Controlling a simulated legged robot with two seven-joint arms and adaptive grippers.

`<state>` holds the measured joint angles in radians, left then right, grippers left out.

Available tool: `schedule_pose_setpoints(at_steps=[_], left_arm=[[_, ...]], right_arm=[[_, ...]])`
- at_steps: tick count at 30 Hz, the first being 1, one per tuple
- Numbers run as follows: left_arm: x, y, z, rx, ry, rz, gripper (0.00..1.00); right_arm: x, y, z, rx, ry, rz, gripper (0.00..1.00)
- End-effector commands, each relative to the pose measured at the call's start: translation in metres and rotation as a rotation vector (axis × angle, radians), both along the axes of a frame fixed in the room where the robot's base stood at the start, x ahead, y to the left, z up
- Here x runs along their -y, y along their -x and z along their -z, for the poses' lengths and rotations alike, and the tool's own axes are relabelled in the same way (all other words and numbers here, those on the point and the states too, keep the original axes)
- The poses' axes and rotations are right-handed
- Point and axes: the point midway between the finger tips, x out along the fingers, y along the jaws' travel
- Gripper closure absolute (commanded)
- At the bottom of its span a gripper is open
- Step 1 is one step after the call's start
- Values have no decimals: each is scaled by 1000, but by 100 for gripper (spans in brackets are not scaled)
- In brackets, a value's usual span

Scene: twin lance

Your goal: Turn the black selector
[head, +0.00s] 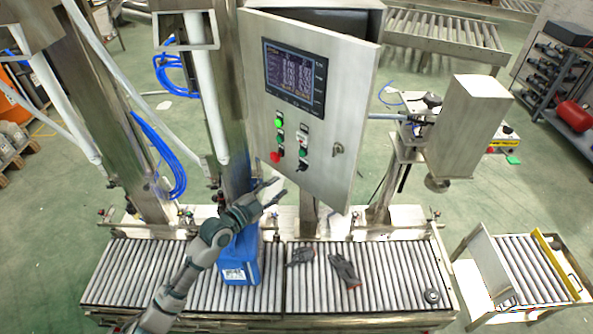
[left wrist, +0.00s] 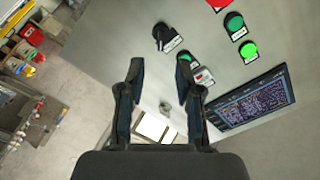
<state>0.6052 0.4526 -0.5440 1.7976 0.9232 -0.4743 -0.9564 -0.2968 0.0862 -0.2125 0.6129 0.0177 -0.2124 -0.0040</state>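The black selector (head: 301,167) is the lowest control in the right column on the steel cabinet door (head: 330,180). It also shows in the left wrist view (left wrist: 163,37), above the gap between my fingers, with a label plate beside it. My left gripper (head: 277,189) is open and empty, below and to the left of the selector in the head view. In the left wrist view its two dark fingers (left wrist: 160,72) stand apart, with nothing between them. It appears clear of the selector. My right gripper is not in view.
Beside the selector are a red button (head: 275,157), a lit green button (head: 278,122) and other green buttons. A screen (head: 294,75) is above and a door lock (head: 338,149) to the right. Below, a roller conveyor (head: 390,275) carries a blue canister (head: 239,262) and dark gloves (head: 344,270).

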Motion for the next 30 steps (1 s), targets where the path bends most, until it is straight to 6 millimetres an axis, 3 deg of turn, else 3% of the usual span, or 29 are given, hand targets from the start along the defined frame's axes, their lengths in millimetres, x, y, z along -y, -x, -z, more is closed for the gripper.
schedule_pose_setpoints(at_steps=[6,12,25,26,30], left_arm=[[32,-38,-1,-2,5,-1,66],[51,-61,0,-2,8,-1,66],[63,-70,1,-2,3,-1,66],[63,-70,1,-2,3,-1,68],[63,-70,1,-2,3,-1,100]], right_arm=[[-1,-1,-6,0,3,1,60],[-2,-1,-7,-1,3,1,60],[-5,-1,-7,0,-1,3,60],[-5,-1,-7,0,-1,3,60],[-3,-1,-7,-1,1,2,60]])
